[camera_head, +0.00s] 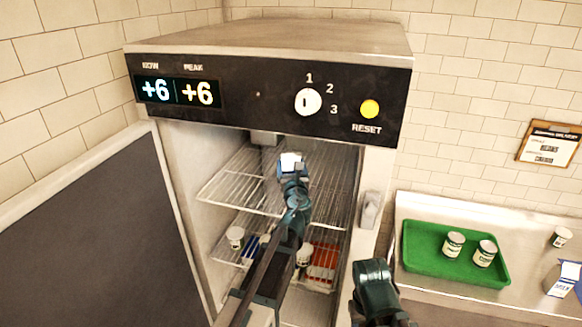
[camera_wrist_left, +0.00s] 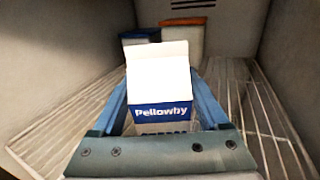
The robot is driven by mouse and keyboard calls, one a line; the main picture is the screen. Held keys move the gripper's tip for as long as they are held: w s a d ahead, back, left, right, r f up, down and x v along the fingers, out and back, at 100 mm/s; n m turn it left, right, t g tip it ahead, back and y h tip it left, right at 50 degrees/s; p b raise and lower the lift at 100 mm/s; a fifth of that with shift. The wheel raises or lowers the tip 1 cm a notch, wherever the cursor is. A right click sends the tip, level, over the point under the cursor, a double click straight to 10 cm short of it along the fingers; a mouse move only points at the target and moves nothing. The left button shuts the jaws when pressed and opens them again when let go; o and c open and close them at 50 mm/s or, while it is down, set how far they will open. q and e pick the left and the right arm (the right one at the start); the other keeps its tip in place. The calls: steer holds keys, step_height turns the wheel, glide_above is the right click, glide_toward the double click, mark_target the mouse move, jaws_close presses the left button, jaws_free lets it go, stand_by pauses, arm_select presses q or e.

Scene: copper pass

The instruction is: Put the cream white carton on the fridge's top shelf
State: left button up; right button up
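The fridge (camera_head: 270,40) stands open. Its wire top shelf (camera_head: 238,188) also fills the left wrist view (camera_wrist_left: 75,125). My left arm reaches into the fridge, with the left gripper (camera_head: 292,170) over the top shelf. The cream white carton (camera_head: 290,158) is at its fingertips. In the left wrist view the carton (camera_wrist_left: 158,80), with a blue "Pellowby" band, stands between the two fingers, which close on its sides. I cannot tell whether its base touches the shelf. My right gripper (camera_head: 375,290) is outside, low beside the fridge; its fingers do not show clearly.
A blue-and-white box (camera_wrist_left: 140,36) and an orange-topped container (camera_wrist_left: 183,36) are behind the carton. A lower shelf holds tubs, including one white tub (camera_head: 235,238). The open door (camera_head: 85,240) is left. A green tray (camera_head: 430,272) with two cans is on the right counter.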

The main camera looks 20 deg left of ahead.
arm_select(q)
steer(key=o, duration=0.3)
steer(key=shift+o, duration=0.2)
steer(key=shift+r, duration=0.15)
steer(key=v, duration=1.2)
steer(key=shift+a, duration=0.1)
